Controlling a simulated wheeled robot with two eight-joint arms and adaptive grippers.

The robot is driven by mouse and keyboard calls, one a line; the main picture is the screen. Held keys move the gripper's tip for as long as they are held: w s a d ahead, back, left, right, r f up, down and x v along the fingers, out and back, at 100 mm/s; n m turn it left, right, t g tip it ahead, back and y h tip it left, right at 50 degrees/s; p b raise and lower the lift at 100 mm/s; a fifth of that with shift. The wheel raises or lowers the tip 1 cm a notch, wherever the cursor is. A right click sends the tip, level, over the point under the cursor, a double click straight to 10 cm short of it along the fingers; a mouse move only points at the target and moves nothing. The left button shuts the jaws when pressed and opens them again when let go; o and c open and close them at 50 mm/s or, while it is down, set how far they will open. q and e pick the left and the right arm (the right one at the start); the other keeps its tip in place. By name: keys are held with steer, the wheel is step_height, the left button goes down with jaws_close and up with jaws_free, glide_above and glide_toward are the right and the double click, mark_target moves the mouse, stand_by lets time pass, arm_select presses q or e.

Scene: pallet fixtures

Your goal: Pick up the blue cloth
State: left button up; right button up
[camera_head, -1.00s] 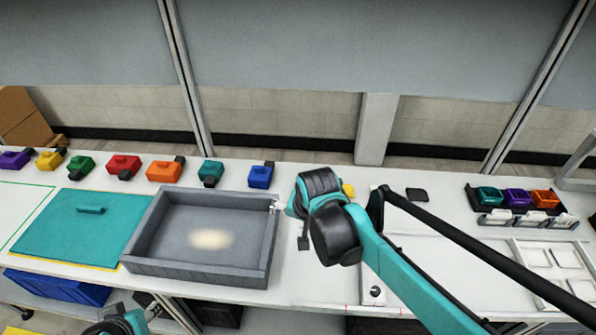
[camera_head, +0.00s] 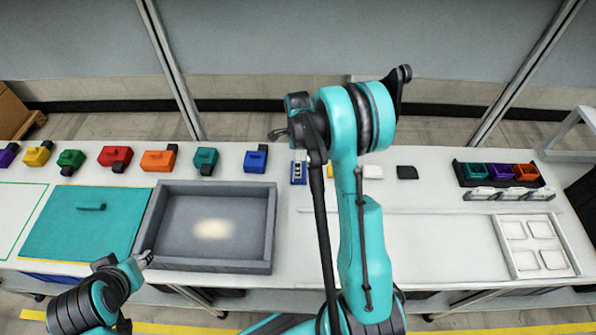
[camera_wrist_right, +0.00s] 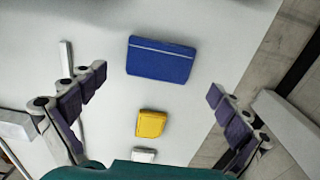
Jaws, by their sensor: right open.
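The blue cloth (camera_head: 299,172) lies on the white bench to the right of the grey tray, partly behind my right arm in the head view. In the right wrist view the blue cloth (camera_wrist_right: 161,62) is a flat blue rectangle with a pale line near its upper edge. My right gripper (camera_wrist_right: 157,84) is open and empty, its fingers spread wide to either side of the cloth and apart from it. In the head view my right gripper (camera_head: 277,134) shows small above the bench's back edge. My left gripper (camera_head: 144,259) is by the tray's front left corner; its jaws are too small to judge.
A yellow piece (camera_wrist_right: 151,124) and a white piece (camera_wrist_right: 144,155) line up beside the cloth. A black piece (camera_head: 407,172) lies farther right. The grey tray (camera_head: 272,230) is empty. Several coloured blocks line the back left.

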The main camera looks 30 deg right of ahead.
step_height(320, 180, down, 5)
steer(key=shift+f+b, duration=0.1)
steer(key=shift+b, duration=0.45)
steer(key=shift+s, duration=0.1)
steer(key=c, duration=1)
steer(key=shift+o, duration=0.2)
steer(key=shift+r, duration=0.2)
steer(key=shift+r, duration=0.55)
step_height(320, 180, up, 3)
steer(key=shift+f+p, duration=0.15)
steer(key=shift+p, duration=0.4)
steer(key=s+d+r+p, duration=0.1)
steer(key=s+r+p, duration=0.1)
steer(key=s+r, duration=0.5)
steer(key=s, duration=0.4)
steer(key=shift+s+d, duration=0.25)
steer(key=shift+d, duration=0.1)
